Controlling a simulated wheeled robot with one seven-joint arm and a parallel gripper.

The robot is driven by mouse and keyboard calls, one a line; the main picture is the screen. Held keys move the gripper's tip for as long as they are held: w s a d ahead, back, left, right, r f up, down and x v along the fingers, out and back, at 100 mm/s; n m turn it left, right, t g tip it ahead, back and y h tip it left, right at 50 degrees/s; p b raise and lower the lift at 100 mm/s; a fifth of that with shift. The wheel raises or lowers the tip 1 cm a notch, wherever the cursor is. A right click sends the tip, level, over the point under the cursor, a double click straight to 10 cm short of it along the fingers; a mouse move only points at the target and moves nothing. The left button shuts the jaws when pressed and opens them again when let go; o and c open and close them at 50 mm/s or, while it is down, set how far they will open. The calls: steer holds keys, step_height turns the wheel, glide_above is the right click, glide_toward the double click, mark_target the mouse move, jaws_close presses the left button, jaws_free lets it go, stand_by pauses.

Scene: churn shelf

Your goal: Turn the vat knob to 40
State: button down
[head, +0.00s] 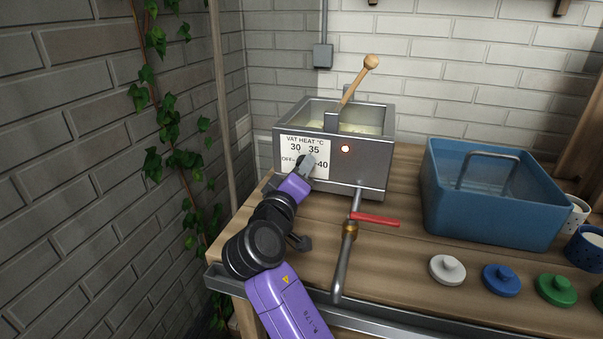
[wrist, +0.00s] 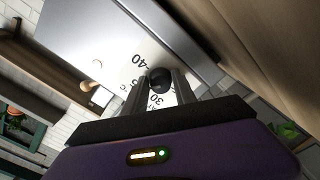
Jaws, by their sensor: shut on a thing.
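The metal vat (head: 358,172) stands on the wooden counter, with a white dial label reading VAT HEAT °C and the marks OFF, 30, 35 and 40. The dark vat knob (wrist: 159,80) sits on this label, between my gripper's fingers in the wrist view. My gripper (head: 306,163) is shut on the knob and covers most of it in the head view. The gripper's fingers also show in the wrist view (wrist: 160,90). The knob's pointer is hidden, so I cannot tell which mark it points to.
A pipe with a red-handled valve (head: 374,219) comes out of the vat front, right of my arm. A blue basin (head: 480,202) stands further right. White (head: 447,269), blue (head: 501,280) and green (head: 556,289) lids lie along the front. A brick wall is at left.

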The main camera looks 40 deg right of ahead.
steer(key=shift+f, duration=0.15)
steer(key=c, duration=1)
jaws_free()
steer(key=shift+c, duration=0.2)
steer(key=shift+p+v, duration=0.3)
steer(key=shift+v, duration=3.6)
